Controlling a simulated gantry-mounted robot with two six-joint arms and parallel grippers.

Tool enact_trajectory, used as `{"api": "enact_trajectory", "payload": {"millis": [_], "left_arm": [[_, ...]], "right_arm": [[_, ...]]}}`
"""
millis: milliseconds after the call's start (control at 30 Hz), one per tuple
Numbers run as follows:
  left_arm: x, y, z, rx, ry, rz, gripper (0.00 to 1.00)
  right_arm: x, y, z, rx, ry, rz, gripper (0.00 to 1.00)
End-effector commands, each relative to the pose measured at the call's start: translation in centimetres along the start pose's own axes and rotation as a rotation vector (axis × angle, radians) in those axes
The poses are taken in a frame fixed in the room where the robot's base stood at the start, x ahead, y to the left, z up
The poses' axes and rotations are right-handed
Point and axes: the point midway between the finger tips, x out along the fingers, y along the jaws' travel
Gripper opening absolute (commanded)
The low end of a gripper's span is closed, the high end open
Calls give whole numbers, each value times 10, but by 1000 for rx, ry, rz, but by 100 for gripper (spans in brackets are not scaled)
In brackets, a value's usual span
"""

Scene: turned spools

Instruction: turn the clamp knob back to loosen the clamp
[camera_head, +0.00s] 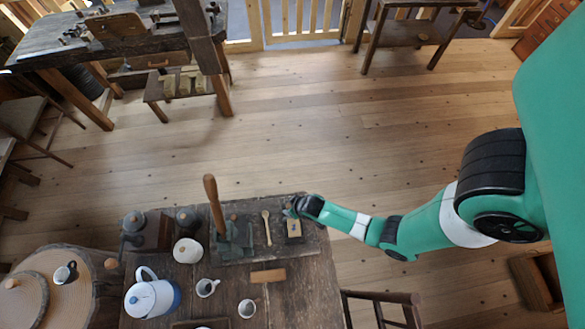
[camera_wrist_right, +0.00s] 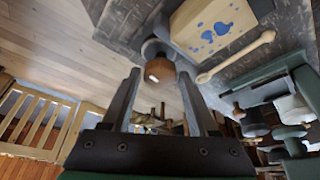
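The clamp knob (camera_wrist_right: 160,72) is a round orange-brown knob with a pale spot on its end, in the right wrist view. Behind it is a grey rounded metal part of the clamp (camera_wrist_right: 152,48), at the edge of a pale wooden block with blue blotches (camera_wrist_right: 212,27). My right gripper (camera_wrist_right: 159,74) is open, its two fingers on either side of the knob with a gap showing at each side. In the head view my right gripper (camera_head: 294,209) is at the table's far edge, beside the block (camera_head: 294,229), and hides the knob. My left gripper is in neither view.
A wooden spoon (camera_head: 267,229) lies left of the block. A dark green tool with an upright wooden handle (camera_head: 214,203) stands further left. A blue-white pot (camera_head: 150,297), a lidded jar (camera_head: 187,251) and cups (camera_head: 206,287) stand nearer. Beyond the table is open floor.

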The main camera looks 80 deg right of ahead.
Motion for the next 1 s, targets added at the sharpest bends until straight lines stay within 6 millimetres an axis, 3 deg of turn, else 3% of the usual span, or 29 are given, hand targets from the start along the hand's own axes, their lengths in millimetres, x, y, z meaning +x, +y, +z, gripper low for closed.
{"api": "enact_trajectory", "payload": {"millis": [33, 300, 667, 1000], "left_arm": [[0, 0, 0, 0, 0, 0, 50], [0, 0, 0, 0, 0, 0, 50], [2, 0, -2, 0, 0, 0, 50], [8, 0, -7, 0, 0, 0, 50]], "right_arm": [[0, 0, 0, 0, 0, 0, 49], [0, 0, 0, 0, 0, 0, 0], [-1, 0, 0, -36, 0, -16, 0], [-1, 2, -1, -227, 0, -96, 0]]}}
